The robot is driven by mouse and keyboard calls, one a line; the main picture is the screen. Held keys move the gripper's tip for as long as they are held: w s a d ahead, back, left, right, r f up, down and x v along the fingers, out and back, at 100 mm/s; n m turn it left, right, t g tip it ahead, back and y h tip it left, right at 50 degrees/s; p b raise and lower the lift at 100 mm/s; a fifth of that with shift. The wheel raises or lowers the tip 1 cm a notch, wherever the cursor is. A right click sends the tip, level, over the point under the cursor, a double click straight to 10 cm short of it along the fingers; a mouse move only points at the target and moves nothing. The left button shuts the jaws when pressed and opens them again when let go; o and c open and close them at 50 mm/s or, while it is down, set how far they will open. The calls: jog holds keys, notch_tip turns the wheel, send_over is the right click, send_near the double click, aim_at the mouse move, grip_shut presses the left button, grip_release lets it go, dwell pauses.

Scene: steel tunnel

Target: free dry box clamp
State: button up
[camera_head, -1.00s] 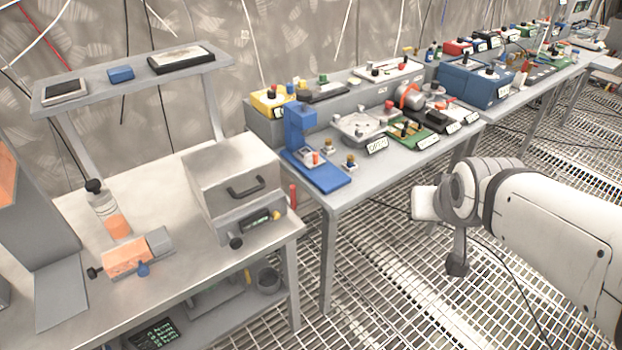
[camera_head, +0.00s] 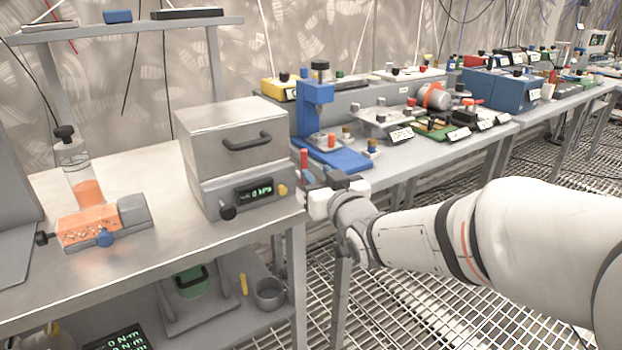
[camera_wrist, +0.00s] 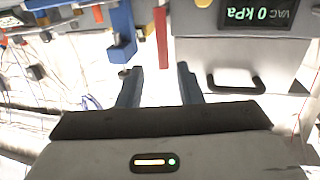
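The dry box (camera_head: 237,155) is a grey steel box with a black handle on its front. Its display (camera_head: 255,192) shows a green 0 kPa reading, also seen upside down in the wrist view (camera_wrist: 258,14). A narrow upright red bar (camera_head: 303,160), perhaps the clamp, stands at the box's right side; it also shows in the wrist view (camera_wrist: 161,38). My gripper (camera_head: 318,182) is just right of the box, near the bar. In the wrist view my gripper (camera_wrist: 158,70) is open, with the bar's end near the gap between the fingertips. Contact cannot be told.
A black knob (camera_head: 228,212) and a yellow knob (camera_head: 282,189) sit on the box front. A blue stand (camera_head: 318,115) is close behind my gripper on the neighbouring bench. An orange device with a bottle (camera_head: 88,222) is on the left bench. Grated floor lies below my arm.

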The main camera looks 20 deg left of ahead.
aim_at(305, 162)
jog(key=b+x, duration=0.1)
jog(key=x, duration=0.7)
jog(key=shift+s+a, duration=0.1)
jog(key=shift+a, duration=0.05)
jog(key=shift+c, duration=0.5)
grip_shut()
